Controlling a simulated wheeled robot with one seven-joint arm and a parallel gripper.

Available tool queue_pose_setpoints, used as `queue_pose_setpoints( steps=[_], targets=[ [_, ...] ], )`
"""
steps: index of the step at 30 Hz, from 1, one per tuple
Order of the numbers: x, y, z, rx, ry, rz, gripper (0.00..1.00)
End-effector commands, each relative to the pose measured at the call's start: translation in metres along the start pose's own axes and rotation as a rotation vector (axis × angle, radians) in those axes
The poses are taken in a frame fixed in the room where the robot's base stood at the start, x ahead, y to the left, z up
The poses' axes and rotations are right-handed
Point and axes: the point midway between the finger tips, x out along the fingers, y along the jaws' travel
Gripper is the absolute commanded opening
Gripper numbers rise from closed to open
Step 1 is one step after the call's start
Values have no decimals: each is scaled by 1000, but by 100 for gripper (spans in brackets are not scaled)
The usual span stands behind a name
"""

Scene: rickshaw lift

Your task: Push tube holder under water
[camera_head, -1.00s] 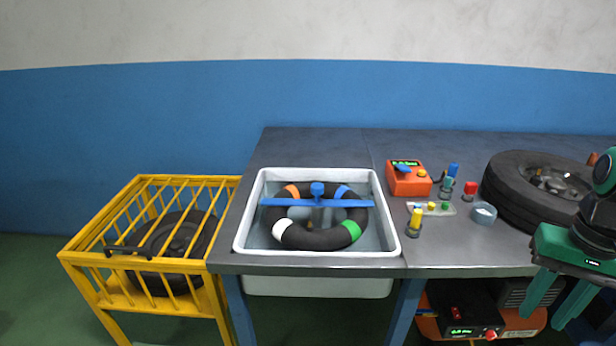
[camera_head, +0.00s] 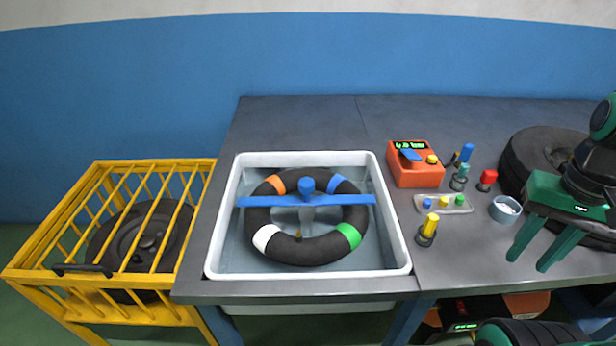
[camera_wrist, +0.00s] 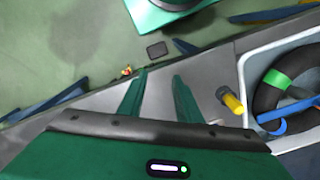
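The tube holder, a blue bar with a round central knob (camera_head: 307,186), lies across the top of the black tube (camera_head: 308,250) in the white water basin (camera_head: 228,268). The tube has orange, blue, white and green bands and sits in the water. In the wrist view the tube holder (camera_wrist: 298,110) and part of the tube (camera_wrist: 266,98) show at the right edge. My gripper (camera_head: 530,256) is open and empty, over the right part of the bench, well to the right of the basin. Its two fingers (camera_wrist: 160,82) are apart in the wrist view.
A yellow cage (camera_head: 67,290) with a wheel stands left. On the bench are an orange device (camera_head: 417,170), a small tray (camera_head: 443,208), a yellow-topped bottle (camera_head: 427,228), several coloured bottles, a round tin (camera_head: 505,209) and a large tyre (camera_head: 530,150). The bench behind the basin is clear.

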Motion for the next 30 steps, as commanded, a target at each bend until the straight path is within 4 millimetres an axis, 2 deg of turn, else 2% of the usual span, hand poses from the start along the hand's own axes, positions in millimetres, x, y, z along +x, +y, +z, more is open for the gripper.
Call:
queue_pose_setpoints(
  steps=[1, 2, 3, 4, 8, 11, 14, 16, 21, 26, 27, 30],
  targets=[
    [0, 0, 0, 0, 0, 0, 31],
    [0, 0, 0, 0, 0, 0, 36],
    [0, 0, 0, -2, 0, 0, 46],
    [-4, 3, 6, -7, 9, -5, 49],
    [-9, -8, -3, -70, 31, -11, 49],
    [-14, -35, -24, -186, 60, -20, 49],
    [-22, -76, -46, -336, 102, -35, 49],
    [-27, -109, -59, -450, 133, -50, 49],
    [-38, -200, -75, -720, 205, -95, 49],
    [-47, -290, -67, -963, 268, -148, 49],
    [-49, -311, -62, -1018, 281, -161, 49],
    [-52, -356, -47, -1134, 311, -194, 49]
  ],
)
